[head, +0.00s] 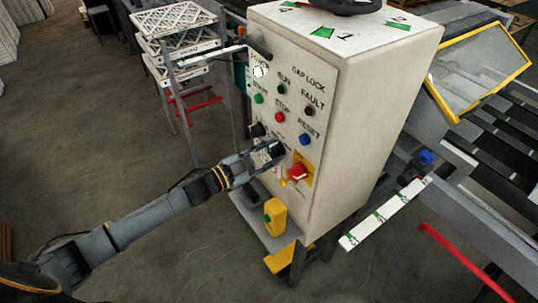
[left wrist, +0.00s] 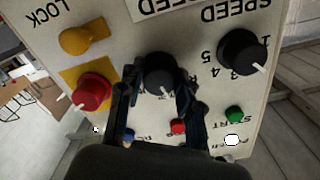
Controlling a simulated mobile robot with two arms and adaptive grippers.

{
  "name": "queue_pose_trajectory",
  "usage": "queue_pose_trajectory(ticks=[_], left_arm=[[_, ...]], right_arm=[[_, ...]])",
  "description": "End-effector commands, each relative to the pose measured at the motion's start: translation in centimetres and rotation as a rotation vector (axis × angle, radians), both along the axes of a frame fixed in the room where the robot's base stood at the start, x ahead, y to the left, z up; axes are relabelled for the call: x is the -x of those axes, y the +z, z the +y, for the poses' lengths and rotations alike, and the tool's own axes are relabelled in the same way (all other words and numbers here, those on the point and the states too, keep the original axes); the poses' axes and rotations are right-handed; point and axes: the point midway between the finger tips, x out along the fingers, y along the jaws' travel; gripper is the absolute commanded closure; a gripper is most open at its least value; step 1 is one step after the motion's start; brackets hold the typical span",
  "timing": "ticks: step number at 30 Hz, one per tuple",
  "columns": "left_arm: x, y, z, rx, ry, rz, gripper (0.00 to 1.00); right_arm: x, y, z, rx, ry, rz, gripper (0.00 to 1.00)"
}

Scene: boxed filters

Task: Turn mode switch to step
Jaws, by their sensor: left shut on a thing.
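The white control cabinet (head: 360,110) stands upright in the head view, its button panel facing left. My left gripper (head: 270,153) reaches the panel's lower part and is shut on a black knob (head: 279,150), which I take to be the mode switch. In the left wrist view, where the panel is upside down, the two fingers of the gripper (left wrist: 158,84) sit on either side of this knob (left wrist: 157,66). A white pointer line shows on the knob, toward the picture's bottom. Its position labels are hidden or unreadable. My right gripper is not in view.
Close by are the numbered black speed dial (left wrist: 238,53), the red emergency stop (left wrist: 92,92) on a yellow plate, and a yellow lock knob (left wrist: 82,41). Buttons and lamps, including the blue reset (head: 305,139), are above the gripper. A yellow pedal box (head: 275,216) sits below.

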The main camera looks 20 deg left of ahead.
Motion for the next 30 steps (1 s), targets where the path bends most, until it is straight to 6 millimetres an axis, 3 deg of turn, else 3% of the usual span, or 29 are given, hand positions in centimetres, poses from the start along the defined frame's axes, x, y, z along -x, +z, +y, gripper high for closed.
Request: queue_pose_trajectory(ticks=[12,27,28,30], left_arm=[[-0.02,0.07,0.0,-0.141,-0.001,-0.112,0.97],[-0.02,0.12,-0.01,-0.156,-0.001,-0.124,0.97],[-0.02,0.12,-0.01,-0.156,-0.001,-0.124,0.63],[-0.02,0.12,-0.01,-0.156,-0.001,-0.124,0.49]], right_arm=[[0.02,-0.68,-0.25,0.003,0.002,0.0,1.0],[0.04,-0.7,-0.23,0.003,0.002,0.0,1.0],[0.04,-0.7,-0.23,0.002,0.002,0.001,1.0],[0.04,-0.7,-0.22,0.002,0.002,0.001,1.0]])
